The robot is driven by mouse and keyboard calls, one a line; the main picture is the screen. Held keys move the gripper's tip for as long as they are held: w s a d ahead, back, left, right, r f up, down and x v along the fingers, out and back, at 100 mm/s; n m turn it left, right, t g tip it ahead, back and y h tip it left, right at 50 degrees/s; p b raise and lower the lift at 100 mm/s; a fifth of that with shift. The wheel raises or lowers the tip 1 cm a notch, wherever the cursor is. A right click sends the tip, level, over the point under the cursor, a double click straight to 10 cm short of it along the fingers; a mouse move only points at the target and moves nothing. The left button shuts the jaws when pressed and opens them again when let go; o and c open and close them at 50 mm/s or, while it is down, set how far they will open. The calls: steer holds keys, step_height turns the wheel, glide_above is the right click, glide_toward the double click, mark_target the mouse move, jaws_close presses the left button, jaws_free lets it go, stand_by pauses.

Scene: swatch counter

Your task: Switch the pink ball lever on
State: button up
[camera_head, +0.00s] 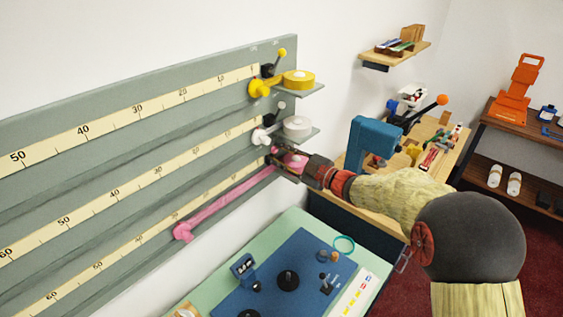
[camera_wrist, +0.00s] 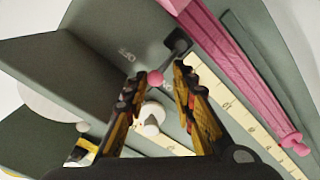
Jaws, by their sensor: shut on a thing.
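The pink ball lever's ball (camera_wrist: 155,77) shows between my fingertips in the wrist view, with a dark mount (camera_wrist: 177,45) just beyond it. My gripper (camera_head: 277,164) is at the right end of the lowest rail of the grey board and is shut on the pink ball. In the head view my gripper largely hides the lever, so its tilt cannot be told. A pink roll (camera_head: 294,160) sits beside my gripper. A pink strip (camera_head: 222,205) runs along the lowest rail, and also crosses the wrist view (camera_wrist: 240,75).
Above stand a white lever (camera_head: 281,105) with a white roll (camera_head: 297,126), and a yellow lever (camera_head: 282,53) with a yellow roll (camera_head: 299,79), on small ledges close to my gripper. Below is a green table (camera_head: 213,290) with a blue panel (camera_head: 300,255). A workbench (camera_head: 440,165) stands behind my arm.

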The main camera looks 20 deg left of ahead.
steer(key=n+b, duration=0.2)
steer(key=s+f+n+b, duration=0.1)
steer(key=n+b, duration=0.1)
steer(key=b, duration=0.1)
steer(key=shift+s+a+f, duration=0.15)
steer(key=shift+o, duration=0.2)
steer(key=n+b, duration=0.2)
steer(key=b, duration=0.1)
steer(key=shift+s+a+n, duration=0.15)
steer(key=shift+s+n, duration=0.15)
steer(key=o, duration=1)
steer(key=shift+o, duration=0.8)
steer(key=shift+s, duration=0.1)
